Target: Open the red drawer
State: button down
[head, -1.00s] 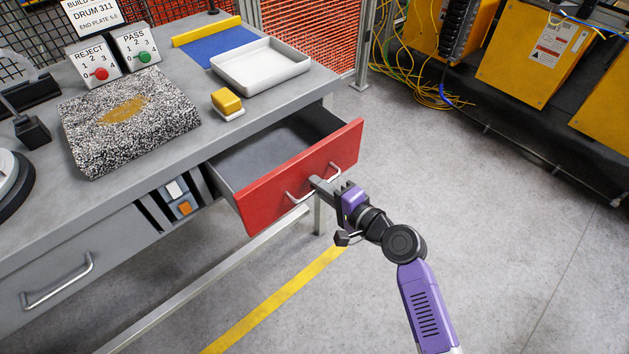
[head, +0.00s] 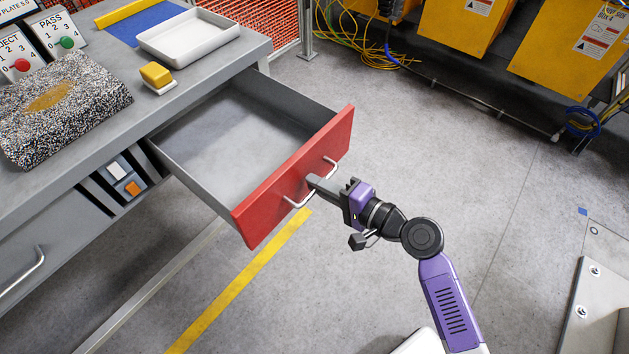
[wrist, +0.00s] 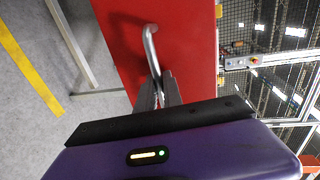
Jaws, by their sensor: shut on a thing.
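The red drawer (head: 297,177) is pulled well out from the grey workbench, and its grey inside looks empty. Its silver bar handle (head: 331,165) is on the red front. My gripper (head: 313,183) is shut on the middle of the handle, in front of the drawer. In the wrist view, the fingers of my gripper (wrist: 158,88) close around the handle (wrist: 151,45) against the red front (wrist: 190,45). The part of the handle between the fingers is hidden.
The workbench (head: 100,160) carries a white tray (head: 190,38), a yellow block (head: 156,75) and a speckled slab (head: 60,105). A grey drawer with a handle (head: 22,272) is at the lower left. Grey floor (head: 430,130) is clear to the right. A pale plate (head: 595,310) stands at the far right.

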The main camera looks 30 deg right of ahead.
jog(key=c, duration=1.5)
grip_release()
jog(key=v, duration=0.7)
jog(key=shift+s, duration=0.4)
jog(key=shift+d, duration=0.15)
